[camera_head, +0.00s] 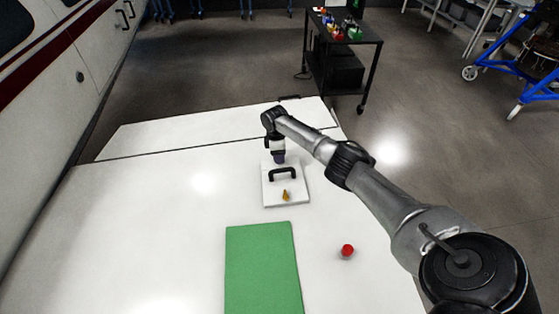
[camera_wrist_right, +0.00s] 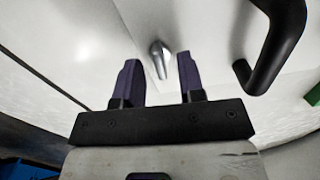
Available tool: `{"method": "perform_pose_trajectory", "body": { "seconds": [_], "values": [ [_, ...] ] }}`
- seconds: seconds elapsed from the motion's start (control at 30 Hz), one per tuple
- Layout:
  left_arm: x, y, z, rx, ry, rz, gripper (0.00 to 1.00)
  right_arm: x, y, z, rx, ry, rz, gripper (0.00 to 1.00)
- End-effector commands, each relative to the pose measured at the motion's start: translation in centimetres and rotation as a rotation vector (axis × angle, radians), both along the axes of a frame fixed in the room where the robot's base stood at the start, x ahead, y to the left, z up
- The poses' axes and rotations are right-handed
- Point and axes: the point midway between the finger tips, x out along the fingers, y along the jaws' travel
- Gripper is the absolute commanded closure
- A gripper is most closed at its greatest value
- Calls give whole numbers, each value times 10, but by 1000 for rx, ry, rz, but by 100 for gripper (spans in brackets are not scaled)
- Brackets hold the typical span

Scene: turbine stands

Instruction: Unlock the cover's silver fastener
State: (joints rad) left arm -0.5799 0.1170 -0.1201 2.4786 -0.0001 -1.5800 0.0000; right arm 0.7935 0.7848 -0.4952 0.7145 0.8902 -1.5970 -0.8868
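The white cover (camera_head: 297,193) is a square plate on the white surface, with a black handle (camera_head: 282,174) across it. The handle also shows at the right of the right wrist view (camera_wrist_right: 275,50). The silver fastener (camera_wrist_right: 158,58) stands between the two fingertips of my right gripper (camera_wrist_right: 160,75) in the wrist view, with gaps on both sides. My right gripper (camera_head: 279,158) is over the far edge of the cover in the head view, open, fingers pointing down. It hides the fastener there. A gold fastener (camera_head: 286,195) sits at the cover's near edge. My left gripper is not in view.
A green mat (camera_head: 262,265) lies in front of the cover, and a red knob (camera_head: 347,251) is to its right. The white surface to the left (camera_head: 150,220) is clear. A black cart (camera_head: 343,50) with small coloured objects stands beyond.

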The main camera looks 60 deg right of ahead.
Motion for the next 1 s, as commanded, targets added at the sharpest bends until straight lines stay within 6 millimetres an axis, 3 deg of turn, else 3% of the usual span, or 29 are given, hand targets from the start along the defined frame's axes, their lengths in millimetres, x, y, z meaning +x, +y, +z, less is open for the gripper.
{"method": "perform_pose_trajectory", "body": {
  "seconds": [0.2,0.87,1.0],
  "values": [
    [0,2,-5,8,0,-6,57,-2,1,-12,0,0,0,64],
    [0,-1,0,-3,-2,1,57,-2,1,-12,1,1,-1,64],
    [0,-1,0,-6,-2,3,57,-2,1,-12,1,1,0,74]
  ]
}}
